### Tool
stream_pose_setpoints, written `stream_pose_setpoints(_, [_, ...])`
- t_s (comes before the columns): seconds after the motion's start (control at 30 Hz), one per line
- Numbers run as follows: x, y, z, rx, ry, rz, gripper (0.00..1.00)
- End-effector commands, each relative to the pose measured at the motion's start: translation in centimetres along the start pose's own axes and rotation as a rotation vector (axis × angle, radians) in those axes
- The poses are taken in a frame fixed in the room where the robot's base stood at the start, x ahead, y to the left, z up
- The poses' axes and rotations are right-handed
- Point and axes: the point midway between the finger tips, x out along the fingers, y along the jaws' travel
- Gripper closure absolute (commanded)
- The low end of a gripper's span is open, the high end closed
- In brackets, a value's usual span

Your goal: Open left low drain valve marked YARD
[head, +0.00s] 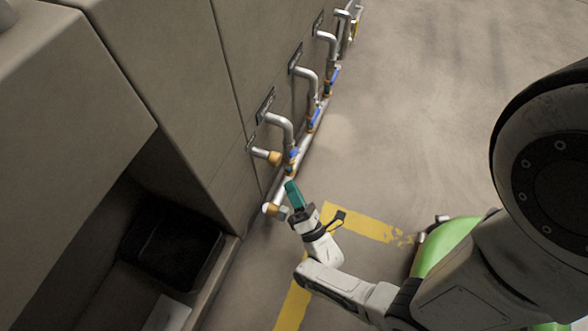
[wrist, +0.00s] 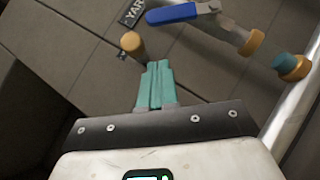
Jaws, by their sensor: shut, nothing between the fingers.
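The dark plate marked YARD (wrist: 132,12) shows at the top of the wrist view, cut by the frame edge. Right beside it is a valve lever with a blue handle (wrist: 172,13). In the head view the nearest blue-handled valve (head: 292,155) sits low on the drain pipes, just beyond my gripper. My gripper (head: 292,190) has teal fingers, which are pressed together and empty. In the wrist view the fingertips (wrist: 158,66) point toward the wall, below the blue handle in the picture, and appear apart from it.
A brass-coloured fitting (wrist: 132,43) stands just left of my fingertips. More brass fittings (wrist: 250,43) and a pale pipe (wrist: 300,95) lie to the right. Several more blue-handled valves (head: 315,118) line the wall. A dark bin (head: 172,245) is at lower left. Open floor (head: 450,110) lies right.

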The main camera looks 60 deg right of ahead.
Motion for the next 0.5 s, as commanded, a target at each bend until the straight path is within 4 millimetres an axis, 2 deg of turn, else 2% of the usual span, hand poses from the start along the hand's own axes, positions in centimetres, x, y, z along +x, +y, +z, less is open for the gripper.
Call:
stream_pose_setpoints(0.1, [2.2,0.1,0.2,0.0,-0.003,0.001,1.0])
stream_pose_setpoints(0.2, [3.1,0.1,1.5,-0.001,-0.003,0.001,1.0])
stream_pose_setpoints(0.5, [4.5,0.0,2.8,0.001,0.001,0.0,1.0])
